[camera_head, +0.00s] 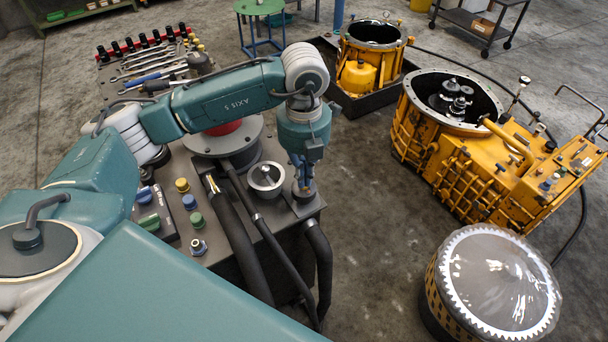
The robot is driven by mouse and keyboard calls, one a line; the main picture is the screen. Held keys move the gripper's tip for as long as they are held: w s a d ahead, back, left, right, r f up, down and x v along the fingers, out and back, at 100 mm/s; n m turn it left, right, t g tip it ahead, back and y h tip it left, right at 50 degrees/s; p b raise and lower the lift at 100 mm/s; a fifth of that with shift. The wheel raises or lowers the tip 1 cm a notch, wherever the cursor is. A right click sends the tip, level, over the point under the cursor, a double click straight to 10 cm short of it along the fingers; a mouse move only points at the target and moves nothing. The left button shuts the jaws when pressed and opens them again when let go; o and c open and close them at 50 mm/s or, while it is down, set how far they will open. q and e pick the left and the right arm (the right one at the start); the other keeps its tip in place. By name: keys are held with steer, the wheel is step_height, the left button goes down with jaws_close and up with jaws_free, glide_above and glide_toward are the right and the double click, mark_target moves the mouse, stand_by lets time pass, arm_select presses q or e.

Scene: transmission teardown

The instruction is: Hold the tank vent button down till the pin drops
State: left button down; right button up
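The tank (222,268) is a dark grey box at the lower middle, with fittings on its top. My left gripper (304,186) points straight down over the tank's right front corner. Its fingers look narrow and together, with nothing seen between them. Its tips are at a short dark round fitting (304,195), which may be the vent button; the fingers hide part of its top, and I cannot tell whether it is pressed. Beside it is a round metal cup with a light knob (266,179). I cannot make out the pin. My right gripper is out of view.
Thick black hoses (239,240) run over the tank's front. A panel of coloured buttons (157,212) is at its left. Tools lie behind. A yellow gearbox housing (470,150) and a wrapped ring gear (500,285) stand right. Bare floor lies between.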

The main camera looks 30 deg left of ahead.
arm_select(q)
steer(key=shift+s+f, duration=0.15)
steer(key=shift+r+p, duration=2.15)
steer(key=shift+r, duration=1.5)
